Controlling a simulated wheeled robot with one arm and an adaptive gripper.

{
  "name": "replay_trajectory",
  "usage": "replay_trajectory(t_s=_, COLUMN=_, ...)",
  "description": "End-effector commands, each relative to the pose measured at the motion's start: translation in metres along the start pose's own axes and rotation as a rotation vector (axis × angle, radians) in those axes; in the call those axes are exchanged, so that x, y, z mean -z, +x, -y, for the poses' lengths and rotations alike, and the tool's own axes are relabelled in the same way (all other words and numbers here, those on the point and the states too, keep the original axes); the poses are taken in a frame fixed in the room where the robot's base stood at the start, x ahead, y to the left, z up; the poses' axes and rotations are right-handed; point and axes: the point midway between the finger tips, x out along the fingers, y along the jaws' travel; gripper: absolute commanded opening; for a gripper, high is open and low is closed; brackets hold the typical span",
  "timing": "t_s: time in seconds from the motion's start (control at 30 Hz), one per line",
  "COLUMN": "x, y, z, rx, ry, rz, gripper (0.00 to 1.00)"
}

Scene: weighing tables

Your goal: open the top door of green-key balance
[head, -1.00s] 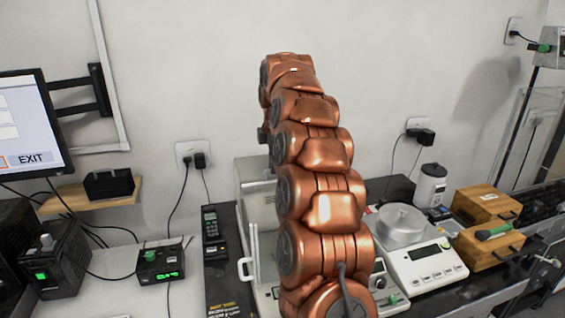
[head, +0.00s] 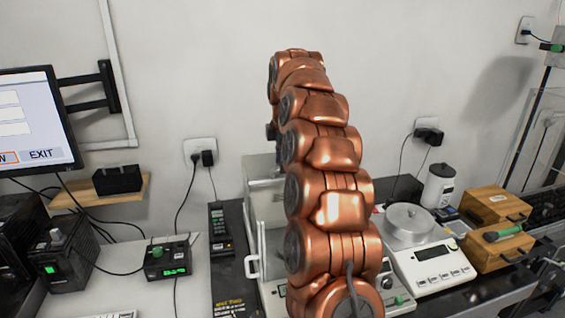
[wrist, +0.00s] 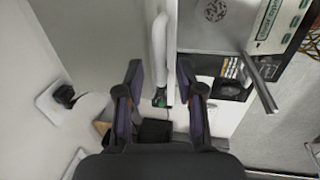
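The balance stands mostly hidden behind my arm in the head view. Its pale glass-walled housing (head: 262,205) shows left of the arm, with a white side handle (head: 251,267) low down. In the wrist view its panel with green keys (wrist: 281,22) is at top right. A white bar-like handle (wrist: 159,45) runs down the middle of that view. My gripper (wrist: 160,75) is open, with one dark finger on each side of the white handle's line. I cannot tell whether either finger touches it. The gripper is hidden in the head view.
A second balance with a round metal pan (head: 410,225) stands to the right. Wooden boxes (head: 497,205) are beyond it. A black handset (head: 219,222) and a small green-display box (head: 167,260) are at left. A metal bar (wrist: 260,82) juts out right of my fingers.

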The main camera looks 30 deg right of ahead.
Motion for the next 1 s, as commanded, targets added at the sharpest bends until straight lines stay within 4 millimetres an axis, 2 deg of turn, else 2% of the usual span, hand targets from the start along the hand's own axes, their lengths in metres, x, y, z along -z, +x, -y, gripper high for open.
replay_trajectory(t_s=0.47, x=0.000, y=-0.049, z=-0.001, rx=-0.005, ry=0.000, rz=0.000, gripper=0.37)
replay_trajectory(t_s=1.0, x=-0.001, y=-0.069, z=0.000, rx=-0.002, ry=0.003, rz=0.000, gripper=0.37)
